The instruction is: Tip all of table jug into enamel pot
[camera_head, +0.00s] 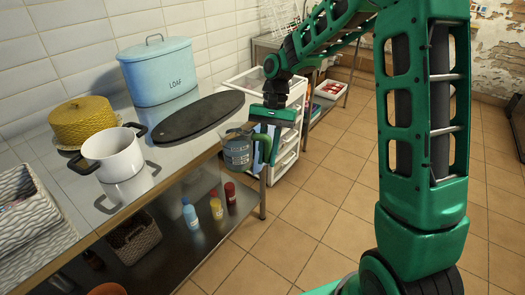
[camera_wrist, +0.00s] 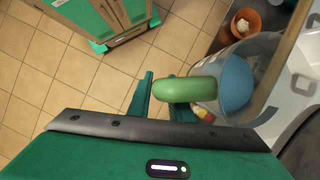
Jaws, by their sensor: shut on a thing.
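The table jug (camera_head: 237,152) is see-through with a green handle and blue contents. My gripper (camera_head: 266,138) is shut on its handle and holds it off the front edge of the steel table, about upright. In the wrist view the handle (camera_wrist: 186,90) lies at the fingers and the blue contents (camera_wrist: 236,84) show inside the jug. The enamel pot (camera_head: 112,152), white with a dark rim and handles, stands on the table at the left, well apart from the jug. Its inside is only partly visible.
A dark oval board (camera_head: 198,115) lies on the table between jug and pot. Behind stand a blue loaf tin (camera_head: 158,72) and a yellow woven container (camera_head: 82,122). Bottles (camera_head: 190,213) stand on the lower shelf. A white drawer cart (camera_head: 285,155) is behind the jug.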

